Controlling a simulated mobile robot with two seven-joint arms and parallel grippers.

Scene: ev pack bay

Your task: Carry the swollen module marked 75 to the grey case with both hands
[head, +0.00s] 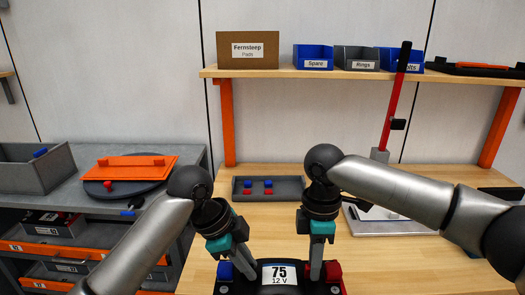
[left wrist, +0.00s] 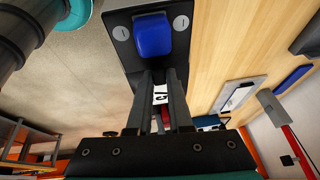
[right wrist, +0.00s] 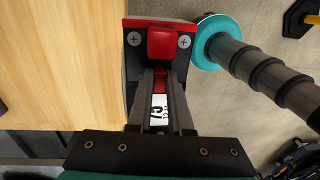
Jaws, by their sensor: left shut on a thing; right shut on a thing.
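The module marked 75 (head: 280,274) is black with a white "75 12 V" label, a blue cap at its left end and a red cap at its right; its lower part is cut off. My left gripper (head: 247,272) is shut on it beside the blue cap, which also shows in the left wrist view (left wrist: 152,36). My right gripper (head: 316,272) is shut on it beside the red cap, which shows in the right wrist view (right wrist: 162,43). The module is at the wooden table's front edge, with floor beside it. A grey open-topped case (head: 52,178) stands at far left.
The grey bench (head: 195,160) at left also holds an orange lid-like plate (head: 138,167) on a dark disc. The wooden table (head: 262,225) carries a small tray (head: 292,196) of blue and red pieces and a red-handled tool (head: 392,105). Bins stand on the shelf (head: 285,73).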

